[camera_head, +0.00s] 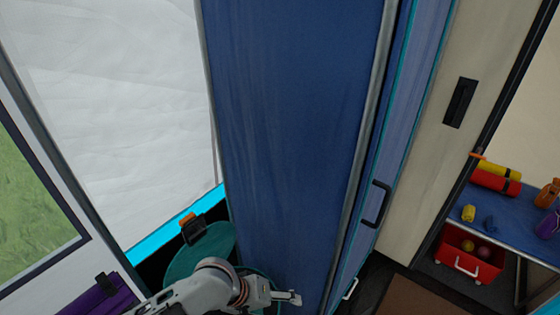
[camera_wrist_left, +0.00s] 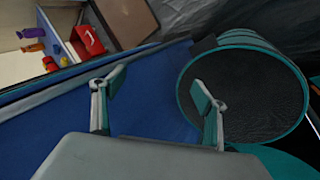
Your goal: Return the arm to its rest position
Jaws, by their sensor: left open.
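My left arm reaches in from the bottom of the head view. Its gripper (camera_head: 290,297) is at the lower middle, beside the lower part of a tall blue panel (camera_head: 290,120). In the left wrist view the two fingers of the left gripper (camera_wrist_left: 158,105) are spread wide with nothing between them. The blue panel also shows behind the fingers in that view (camera_wrist_left: 150,95). My right gripper is in neither view.
A round teal container (camera_wrist_left: 250,95) with a dark inside stands close to the left fingers. A teal lid-like disc (camera_head: 200,255) lies under the arm. A black handle (camera_head: 376,204) juts from the blue front. A red bin (camera_head: 470,262) sits below a shelf at the right.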

